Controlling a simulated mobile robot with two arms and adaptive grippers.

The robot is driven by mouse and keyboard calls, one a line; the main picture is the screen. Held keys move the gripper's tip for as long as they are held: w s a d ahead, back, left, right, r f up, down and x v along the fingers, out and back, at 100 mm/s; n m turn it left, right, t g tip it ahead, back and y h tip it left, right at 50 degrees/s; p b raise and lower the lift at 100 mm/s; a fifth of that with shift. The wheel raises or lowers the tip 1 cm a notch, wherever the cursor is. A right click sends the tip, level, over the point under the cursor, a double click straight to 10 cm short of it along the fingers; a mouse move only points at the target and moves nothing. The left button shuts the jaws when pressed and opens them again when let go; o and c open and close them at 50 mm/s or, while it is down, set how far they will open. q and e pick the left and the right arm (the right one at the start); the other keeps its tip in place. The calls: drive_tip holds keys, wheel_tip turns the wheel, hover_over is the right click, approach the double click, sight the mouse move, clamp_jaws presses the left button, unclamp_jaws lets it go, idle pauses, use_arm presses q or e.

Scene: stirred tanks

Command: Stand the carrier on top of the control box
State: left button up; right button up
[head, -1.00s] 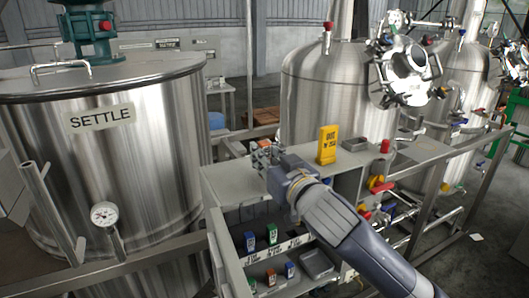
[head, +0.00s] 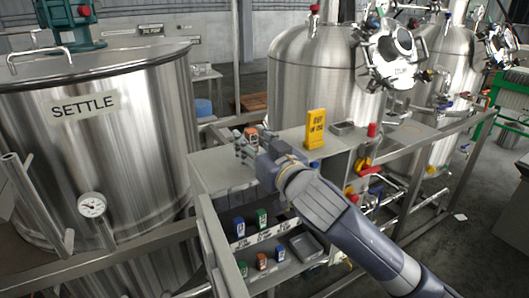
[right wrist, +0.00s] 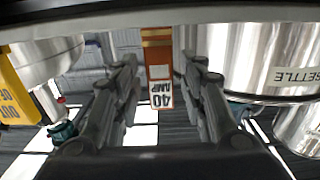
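The carrier is a small orange block with a white "40 AMP" label. It shows in the head view (head: 251,133) at the far left part of the control box's top, and in the right wrist view (right wrist: 158,70), upside down. The control box (head: 212,172) is grey with open shelves in front. My right gripper (head: 249,140) is at the box top, around the carrier. In the right wrist view its fingers (right wrist: 159,88) are apart, with narrow gaps on both sides of the carrier. The carrier looks upright; its base contact is not clear. My left gripper is not in view.
Several small coloured blocks and another tray (head: 305,246) are on the shelves. A steel SETTLE tank (head: 140,150) stands left.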

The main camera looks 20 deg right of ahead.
drive_tip(key=s+d+p, duration=0.2)
drive_tip(key=s+p, duration=0.6)
drive_tip(key=s, duration=0.3)
drive_tip(key=shift+s+p, duration=0.25)
drive_tip(key=shift+p, duration=0.05)
drive_tip(key=shift+d, duration=0.1)
